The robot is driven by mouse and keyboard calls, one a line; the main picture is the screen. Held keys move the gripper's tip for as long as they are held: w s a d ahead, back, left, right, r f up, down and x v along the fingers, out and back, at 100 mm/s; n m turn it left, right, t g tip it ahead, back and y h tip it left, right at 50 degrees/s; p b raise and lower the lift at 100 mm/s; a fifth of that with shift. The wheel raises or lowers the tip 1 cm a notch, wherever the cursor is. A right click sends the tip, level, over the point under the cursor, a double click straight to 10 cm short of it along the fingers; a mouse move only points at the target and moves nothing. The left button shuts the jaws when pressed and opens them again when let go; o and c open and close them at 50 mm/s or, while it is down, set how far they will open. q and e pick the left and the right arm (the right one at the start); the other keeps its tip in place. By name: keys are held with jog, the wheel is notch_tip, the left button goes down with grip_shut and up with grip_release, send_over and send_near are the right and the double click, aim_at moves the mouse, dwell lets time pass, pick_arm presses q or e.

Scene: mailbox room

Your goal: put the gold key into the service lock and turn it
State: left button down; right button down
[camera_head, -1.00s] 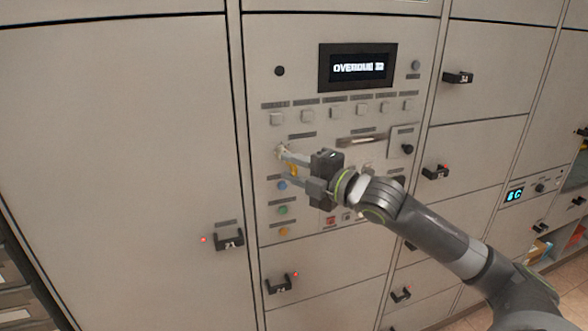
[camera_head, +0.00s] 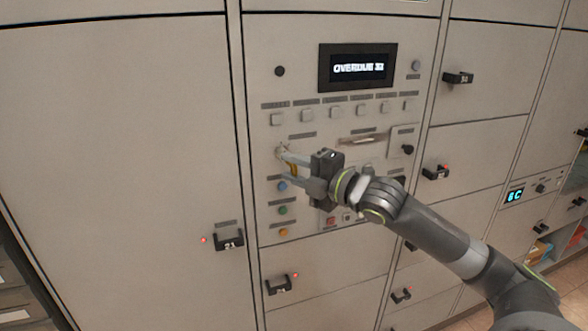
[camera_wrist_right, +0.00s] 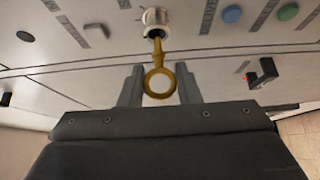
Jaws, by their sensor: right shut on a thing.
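The gold key (camera_wrist_right: 159,80) has a round ring-shaped bow and a thin shaft. My right gripper (camera_wrist_right: 160,84) is shut on its bow, one finger on each side. The key's shaft points to the pale round service lock (camera_wrist_right: 155,18), and its tip is at the dark lock opening; how deep it sits I cannot tell. In the head view, my right gripper (camera_head: 287,168) reaches from the right to the lock (camera_head: 281,151) at the panel's left side, and the fingers partly hide the key. My left gripper is not in view.
Below the lock are blue (camera_head: 282,187), green (camera_head: 283,210) and orange (camera_head: 284,232) buttons. A lit display (camera_head: 358,67) and a row of square buttons are above. Black-handled lockers surround the panel; one handle (camera_head: 229,240) is at lower left.

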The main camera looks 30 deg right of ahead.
jog(key=shift+w+d+b, duration=0.15)
jog(key=shift+w+b, duration=0.35)
jog(key=shift+w, duration=0.15)
jog(key=shift+w+d+b, duration=0.15)
jog(key=shift+w+b, duration=0.3)
jog(key=shift+w, duration=0.15)
dwell(0.9)
